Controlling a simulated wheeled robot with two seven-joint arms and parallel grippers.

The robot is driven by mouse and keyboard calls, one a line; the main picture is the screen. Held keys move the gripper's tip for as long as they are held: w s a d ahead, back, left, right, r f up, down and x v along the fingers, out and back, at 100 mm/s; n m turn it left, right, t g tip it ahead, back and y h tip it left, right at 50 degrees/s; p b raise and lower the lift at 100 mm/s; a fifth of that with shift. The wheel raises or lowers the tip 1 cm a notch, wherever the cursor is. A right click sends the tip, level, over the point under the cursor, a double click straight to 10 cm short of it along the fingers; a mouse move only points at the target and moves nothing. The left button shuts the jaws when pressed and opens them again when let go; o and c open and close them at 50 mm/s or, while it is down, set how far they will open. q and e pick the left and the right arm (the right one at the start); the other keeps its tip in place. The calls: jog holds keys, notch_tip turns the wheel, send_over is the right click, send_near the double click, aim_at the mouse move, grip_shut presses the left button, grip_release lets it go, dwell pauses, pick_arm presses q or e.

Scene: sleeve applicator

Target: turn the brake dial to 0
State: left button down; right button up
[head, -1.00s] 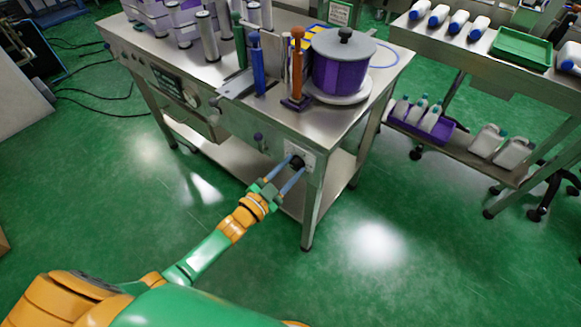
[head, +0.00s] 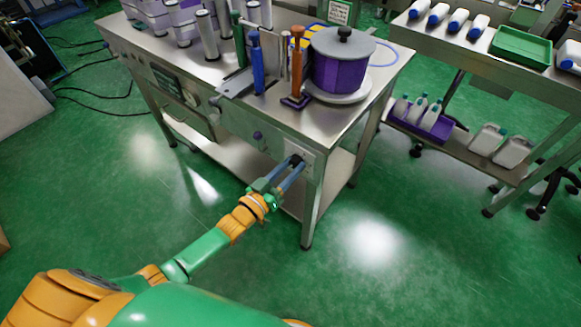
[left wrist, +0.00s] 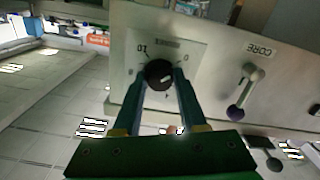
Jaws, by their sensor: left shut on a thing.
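The brake dial is a small black round knob on a pale square plate (left wrist: 193,50) on the table's front panel; the knob (left wrist: 159,74) shows in the left wrist view with a light pointer mark. The plate carries a "10" at its upper left and a "0" at its right, as the tilted view shows them. In the head view the dial (head: 296,160) sits near the table's front right corner. My left gripper (left wrist: 162,80) is shut on the dial, one blue finger on each side. In the head view it reaches in from the lower left. My right gripper is not in view.
A purple-knobbed lever (left wrist: 243,95) beside a "CORE" label is next to the plate. On the steel table (head: 225,70) stand a purple drum (head: 340,68) and several upright rollers. A shelf cart (head: 480,70) is at the right. Green floor is clear in front.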

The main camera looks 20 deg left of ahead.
pick_arm(q)
jog(key=shift+f+n, duration=0.1)
jog(key=shift+n, duration=0.2)
dwell(0.4)
jog(key=shift+c, duration=2.2)
grip_release()
jog(key=p+v, duration=0.1)
jog(key=v, duration=0.6)
